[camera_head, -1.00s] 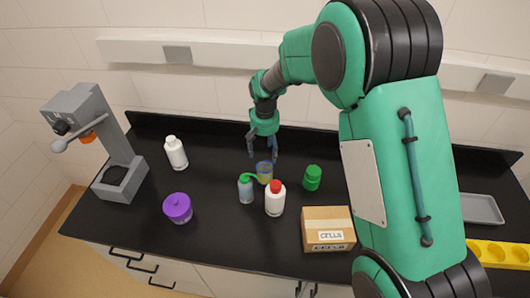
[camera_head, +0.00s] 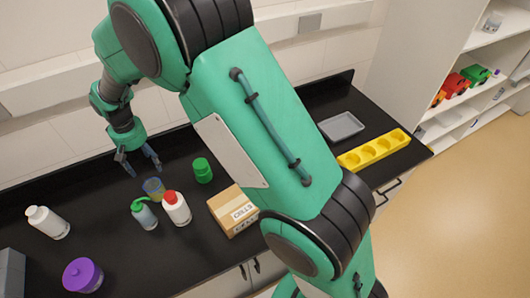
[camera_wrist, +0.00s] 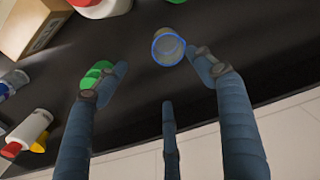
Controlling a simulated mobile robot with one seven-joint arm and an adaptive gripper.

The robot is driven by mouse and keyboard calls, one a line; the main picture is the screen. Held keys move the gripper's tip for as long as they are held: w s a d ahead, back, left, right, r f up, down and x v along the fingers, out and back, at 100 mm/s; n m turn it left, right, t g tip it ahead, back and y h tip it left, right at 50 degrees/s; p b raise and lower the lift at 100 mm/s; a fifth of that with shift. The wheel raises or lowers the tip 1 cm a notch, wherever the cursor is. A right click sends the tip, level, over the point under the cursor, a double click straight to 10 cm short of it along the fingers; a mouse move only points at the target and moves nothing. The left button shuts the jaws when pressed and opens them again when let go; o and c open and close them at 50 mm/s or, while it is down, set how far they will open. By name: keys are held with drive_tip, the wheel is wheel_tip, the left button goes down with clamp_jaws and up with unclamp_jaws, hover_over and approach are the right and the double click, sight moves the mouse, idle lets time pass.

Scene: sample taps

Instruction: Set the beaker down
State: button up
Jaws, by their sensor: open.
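The beaker (camera_head: 154,189) is a small clear cup with a blue rim and a yellowish tint. It stands upright on the black bench, behind the green-capped and red-capped bottles. My gripper (camera_head: 140,168) is just behind and above it, fingers spread and empty. In the wrist view the beaker (camera_wrist: 168,48) shows just beyond the fingertips of my gripper (camera_wrist: 153,78), nearest the right finger. A gap to the left finger is plain; whether the right finger touches the beaker, I cannot tell.
Close by stand a green-capped bottle (camera_head: 144,214), a red-capped white bottle (camera_head: 177,208) and a green jar (camera_head: 203,170). A cardboard box (camera_head: 233,211) is to the right. A white bottle (camera_head: 48,222) and purple jar (camera_head: 82,275) stand left. A grey tray (camera_head: 341,126) and yellow rack (camera_head: 373,151) lie farther right.

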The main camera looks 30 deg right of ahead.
drive_tip(key=s+d+r+m+t, duration=0.1)
drive_tip(key=s+d+r, duration=0.6)
drive_tip(key=d+r, duration=0.3)
drive_tip(key=s+d+r+m+t, duration=0.1)
drive_tip(key=s+d+r+t, duration=0.1)
drive_tip(key=s+d+r, duration=0.95)
drive_tip(key=s+d, duration=0.1)
drive_tip(key=s, duration=0.3)
drive_tip(key=s+d+r+m+t, duration=0.1)
drive_tip(key=s+d+r, duration=0.1)
drive_tip(key=s+d, duration=0.2)
drive_tip(key=s+d+r+t, duration=0.1)
drive_tip(key=s+d+r, duration=0.2)
drive_tip(key=s, duration=0.6)
drive_tip(key=shift+s+d, duration=0.25)
drive_tip(key=shift+s, duration=0.15)
wheel_tip(320, 180, down, 7)
drive_tip(key=b, duration=0.7)
